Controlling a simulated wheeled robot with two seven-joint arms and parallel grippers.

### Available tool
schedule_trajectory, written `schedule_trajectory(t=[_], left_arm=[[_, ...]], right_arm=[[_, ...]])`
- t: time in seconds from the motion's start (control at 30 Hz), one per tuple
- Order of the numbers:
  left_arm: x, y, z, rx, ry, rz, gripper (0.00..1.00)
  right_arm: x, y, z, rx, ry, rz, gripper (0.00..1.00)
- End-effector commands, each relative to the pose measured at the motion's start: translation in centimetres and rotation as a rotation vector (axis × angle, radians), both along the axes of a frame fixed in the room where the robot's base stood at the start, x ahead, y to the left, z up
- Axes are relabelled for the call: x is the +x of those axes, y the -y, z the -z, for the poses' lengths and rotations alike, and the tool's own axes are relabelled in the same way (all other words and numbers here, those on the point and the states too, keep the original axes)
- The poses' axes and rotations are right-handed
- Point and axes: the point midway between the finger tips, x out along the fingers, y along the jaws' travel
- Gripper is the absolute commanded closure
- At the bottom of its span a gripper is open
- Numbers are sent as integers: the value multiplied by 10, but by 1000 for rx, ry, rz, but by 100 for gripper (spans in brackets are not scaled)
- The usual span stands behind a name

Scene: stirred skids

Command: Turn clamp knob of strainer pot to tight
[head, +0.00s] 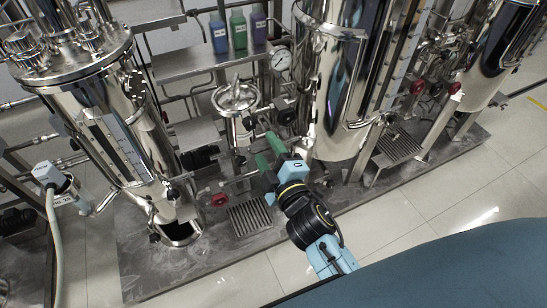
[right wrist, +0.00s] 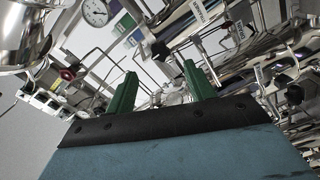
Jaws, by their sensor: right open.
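The strainer pot seems to be the small steel pot (head: 237,98) with a round lid, in the middle of the head view. A dark knob (head: 249,123) shows at its side; I cannot tell for sure that it is the clamp knob, or how tight it is. My right gripper (head: 264,148) is just below and right of the pot, its green fingers apart and empty. In the right wrist view the open fingers (right wrist: 160,76) point into the pipework, with a black knob (right wrist: 160,50) beyond them. My left gripper is not in view.
Large steel tanks stand left (head: 88,95) and right (head: 338,85) of the pot. A pressure gauge (head: 281,61) and a red valve knob (head: 219,200) are close by. Bottles (head: 238,30) stand on a shelf behind. Pipes crowd the space; the floor in front is clear.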

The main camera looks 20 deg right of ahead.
Motion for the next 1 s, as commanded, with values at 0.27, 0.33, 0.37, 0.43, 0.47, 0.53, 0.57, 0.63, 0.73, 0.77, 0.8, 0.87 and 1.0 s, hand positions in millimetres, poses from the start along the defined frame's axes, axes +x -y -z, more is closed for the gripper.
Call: schedule_trajectory(t=[0.27,0.33,0.37,0.43,0.47,0.53,0.57,0.63,0.73,0.77,0.8,0.87,1.0], left_arm=[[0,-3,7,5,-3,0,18],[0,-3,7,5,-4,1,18],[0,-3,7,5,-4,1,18],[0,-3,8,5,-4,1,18],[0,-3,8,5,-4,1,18],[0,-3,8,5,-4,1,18],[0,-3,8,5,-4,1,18],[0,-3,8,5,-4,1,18],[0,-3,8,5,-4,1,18],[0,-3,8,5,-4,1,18],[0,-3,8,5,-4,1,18],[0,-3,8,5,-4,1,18],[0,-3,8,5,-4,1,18]], right_arm=[[-27,1,0,0,0,1,46],[-29,1,0,-1,0,1,46],[-30,1,0,-1,0,0,46],[-30,1,0,-1,0,0,46],[-30,1,0,-1,0,0,46],[-30,1,0,-1,0,0,46],[-30,1,0,-1,0,0,46],[-30,1,0,-1,0,0,46],[-30,1,0,0,0,0,46],[-30,1,0,-1,0,0,46],[-30,1,0,0,0,0,46],[-30,1,0,0,0,0,46],[-30,1,0,0,0,0,46]])
